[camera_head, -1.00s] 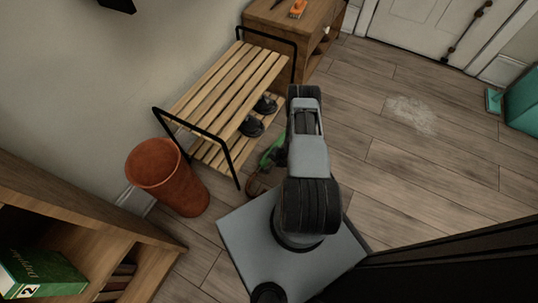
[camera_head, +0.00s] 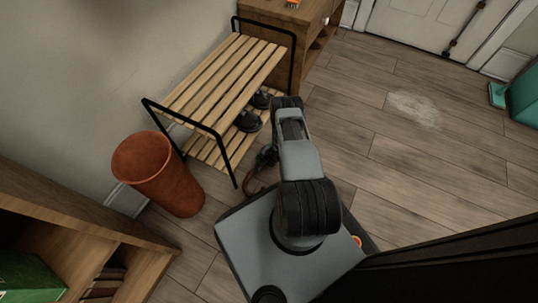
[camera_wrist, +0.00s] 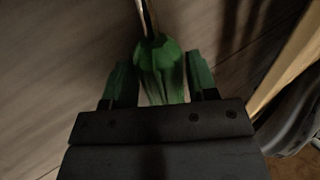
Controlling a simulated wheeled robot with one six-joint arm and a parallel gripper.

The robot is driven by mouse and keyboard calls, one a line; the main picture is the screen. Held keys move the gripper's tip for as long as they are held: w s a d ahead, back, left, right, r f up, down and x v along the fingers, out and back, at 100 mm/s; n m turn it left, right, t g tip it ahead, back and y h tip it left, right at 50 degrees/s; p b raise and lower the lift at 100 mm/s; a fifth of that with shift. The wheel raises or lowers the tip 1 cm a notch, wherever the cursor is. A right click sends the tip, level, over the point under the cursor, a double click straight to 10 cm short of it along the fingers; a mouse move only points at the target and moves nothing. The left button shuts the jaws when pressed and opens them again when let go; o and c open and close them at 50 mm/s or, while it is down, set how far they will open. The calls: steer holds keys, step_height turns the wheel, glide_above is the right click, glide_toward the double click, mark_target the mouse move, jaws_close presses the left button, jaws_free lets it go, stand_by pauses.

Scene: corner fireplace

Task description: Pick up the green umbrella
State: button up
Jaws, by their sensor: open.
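The green umbrella (camera_wrist: 160,68) lies on the floor beside the slatted shoe rack. In the wrist view its folded green canopy is between the two fingers of my gripper (camera_wrist: 160,84), with a thin shaft running up from it. The fingers are apart, with small gaps visible beside the canopy. In the head view the curved brown handle of the umbrella (camera_head: 250,188) shows near the rack's front leg. My gripper (camera_head: 267,158) is low beside the rack there, and my arm hides most of the umbrella.
The slatted wooden shoe rack (camera_head: 222,75) with black metal frame holds dark shoes (camera_head: 247,121) on its lower shelf. A terracotta bin (camera_head: 158,175) stands left of it. A wooden cabinet (camera_head: 300,20) is behind. Open floor (camera_head: 420,155) lies to the right.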

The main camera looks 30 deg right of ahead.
steer(key=c, duration=0.9)
steer(key=shift+o, duration=0.2)
steer(key=shift+r, duration=0.1)
